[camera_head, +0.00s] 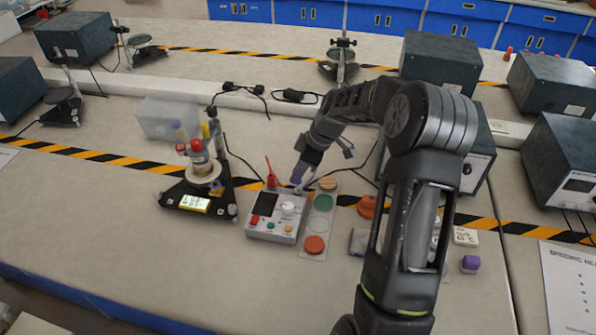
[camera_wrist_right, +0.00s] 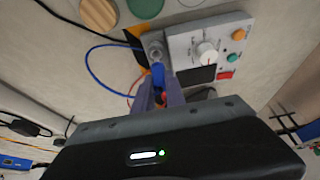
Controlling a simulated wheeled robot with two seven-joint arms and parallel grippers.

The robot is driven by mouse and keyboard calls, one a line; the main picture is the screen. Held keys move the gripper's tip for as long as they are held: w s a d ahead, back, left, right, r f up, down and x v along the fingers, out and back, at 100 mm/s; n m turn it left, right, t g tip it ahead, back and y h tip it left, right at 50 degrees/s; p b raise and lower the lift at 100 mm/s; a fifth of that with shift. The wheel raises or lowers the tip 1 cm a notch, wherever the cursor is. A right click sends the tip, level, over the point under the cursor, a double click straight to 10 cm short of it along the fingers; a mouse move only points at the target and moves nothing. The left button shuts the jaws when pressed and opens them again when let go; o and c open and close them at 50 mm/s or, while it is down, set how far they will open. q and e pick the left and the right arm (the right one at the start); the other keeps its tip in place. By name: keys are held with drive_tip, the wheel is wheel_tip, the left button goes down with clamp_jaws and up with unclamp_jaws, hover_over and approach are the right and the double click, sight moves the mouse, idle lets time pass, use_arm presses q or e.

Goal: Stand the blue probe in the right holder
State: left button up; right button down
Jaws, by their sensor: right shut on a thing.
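The grey meter box (camera_head: 262,226) stands on the table, with a dark screen, a white knob and coloured buttons; it also shows in the wrist view (camera_wrist_right: 232,38). My right gripper (camera_head: 299,180) is at its back right corner. In the wrist view my right gripper (camera_wrist_right: 160,88) is shut on the blue probe (camera_wrist_right: 158,74). The probe's far end is at the grey right holder (camera_wrist_right: 153,44); I cannot tell whether it is inside. A red probe (camera_head: 271,178) stands upright at the box's back left. My left gripper is not in view.
A panel with coloured discs (camera_head: 322,222) lies right of the box. A black stand (camera_head: 222,198) with a red-capped bottle is at its left. A blue cable (camera_wrist_right: 92,66) loops beside the probe. Dark instrument boxes (camera_head: 440,62) stand behind.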

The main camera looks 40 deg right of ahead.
sight(298, 184)
drive_tip(key=shift+b, duration=0.55)
idle(0.9)
drive_tip(key=shift+f+b, duration=2.2)
idle(2.1)
drive_tip(key=c, duration=1.3)
unclamp_jaws()
drive_tip(key=shift+o, duration=1.2)
drive_tip(key=shift+r, duration=0.1)
drive_tip(key=shift+a+r+p, duration=0.1)
drive_tip(key=shift+r+p, duration=1.7)
drive_tip(key=shift+r, duration=1.5)
drive_tip(key=shift+r+p, duration=0.3)
drive_tip(key=shift+r, duration=0.3)
